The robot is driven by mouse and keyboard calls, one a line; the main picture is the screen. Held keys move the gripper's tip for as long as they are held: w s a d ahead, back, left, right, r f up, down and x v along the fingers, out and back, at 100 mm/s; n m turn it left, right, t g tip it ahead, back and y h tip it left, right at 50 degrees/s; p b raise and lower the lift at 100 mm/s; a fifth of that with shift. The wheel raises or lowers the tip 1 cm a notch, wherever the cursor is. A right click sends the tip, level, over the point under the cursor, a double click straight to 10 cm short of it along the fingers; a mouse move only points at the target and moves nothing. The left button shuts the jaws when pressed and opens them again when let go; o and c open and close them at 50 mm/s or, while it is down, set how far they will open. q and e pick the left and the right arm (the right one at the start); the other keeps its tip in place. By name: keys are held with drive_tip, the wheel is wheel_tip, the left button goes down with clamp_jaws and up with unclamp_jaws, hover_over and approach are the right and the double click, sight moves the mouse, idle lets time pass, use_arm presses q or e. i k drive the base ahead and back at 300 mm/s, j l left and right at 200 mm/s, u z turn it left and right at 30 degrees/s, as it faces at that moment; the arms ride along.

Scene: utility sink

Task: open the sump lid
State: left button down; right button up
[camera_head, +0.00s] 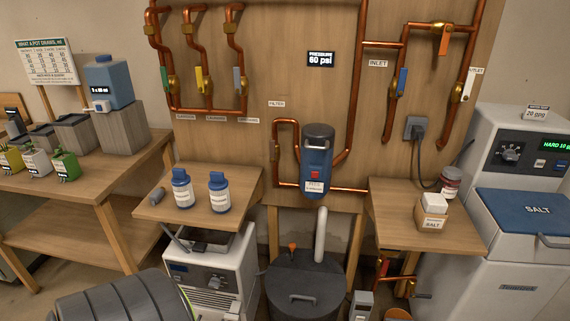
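The sump (305,275) is a round dark grey basin on the floor at the bottom centre of the head view. Its flat dark lid lies on top, with a small loop handle (298,298) near the front. The lid looks shut. A white pipe (321,234) rises at the lid's back right, and a small orange piece (292,248) stands at its back left. The sump's lower front is cut off by the picture's edge. Neither of my grippers is in view.
A white machine (208,272) stands close left of the sump. A grey box (361,304) stands close right. Wooden shelves with bottles (182,188) and a salt box (432,214) overhang both sides. A blue filter (317,160) hangs above. A dark ribbed drum (125,303) is front left.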

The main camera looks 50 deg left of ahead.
sight(297, 293)
drive_tip(key=u, duration=1.4)
